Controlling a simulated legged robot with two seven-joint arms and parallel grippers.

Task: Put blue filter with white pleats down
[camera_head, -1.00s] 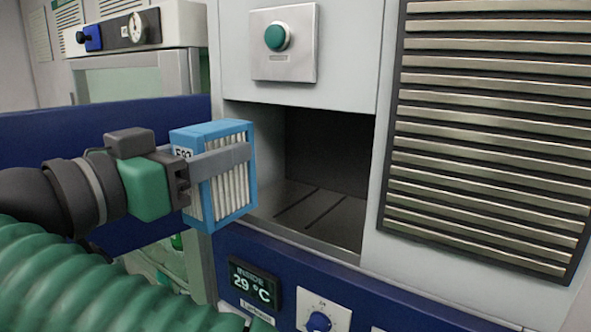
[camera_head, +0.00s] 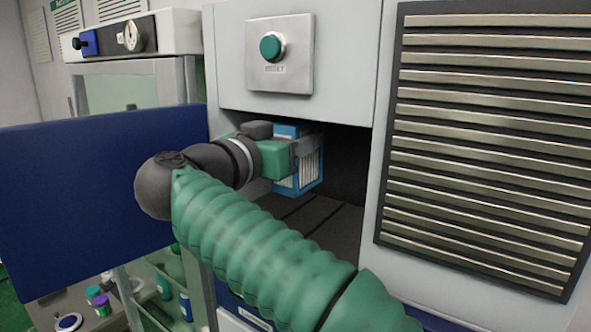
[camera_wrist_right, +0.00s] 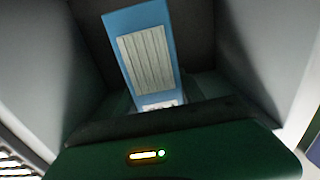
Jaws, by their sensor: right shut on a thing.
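The blue filter with white pleats (camera_head: 309,174) is inside the mouth of the square opening, raised above its slotted floor (camera_head: 335,228). My right gripper (camera_head: 303,152) is shut on the filter, with a grey finger along its upper part. The gripper's green body partly hides the filter. In the right wrist view the filter (camera_wrist_right: 146,52) shows its white pleats and blue frame beyond the dark edge of my gripper, between the grey walls of the opening. My left gripper is not in view.
A blue panel (camera_head: 95,205) stands left of the opening. A green button on a metal plate (camera_head: 281,75) is above it, and a slatted grille (camera_head: 485,135) is to the right. The opening's slotted floor looks clear.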

